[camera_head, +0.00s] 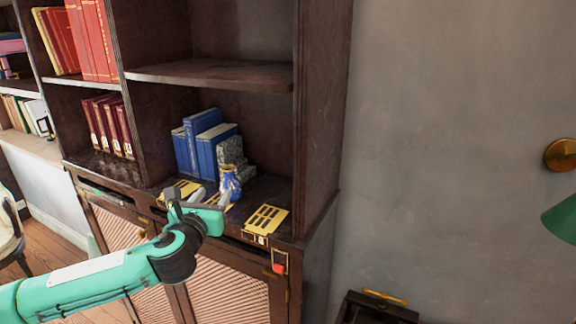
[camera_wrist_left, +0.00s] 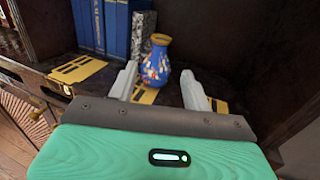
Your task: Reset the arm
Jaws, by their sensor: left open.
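My left arm comes in from the left in the head view. Its gripper (camera_head: 197,201) is at the front of the cabinet's open shelf. In the left wrist view the two pale fingers of the left gripper (camera_wrist_left: 159,88) are spread apart. A small blue vase (camera_head: 230,184) with a yellow pattern and a gold rim stands upright on the shelf. In the left wrist view the vase (camera_wrist_left: 156,62) stands beyond and between the fingers, and I see no finger touching it. My right gripper is not in view.
Yellow cards (camera_head: 266,219) lie on the shelf ledge. Blue books (camera_head: 206,143) stand behind the vase beside a grey speckled block (camera_head: 235,158). Red books (camera_head: 108,126) stand in the left compartment. A green lampshade (camera_head: 562,219) is at the right edge.

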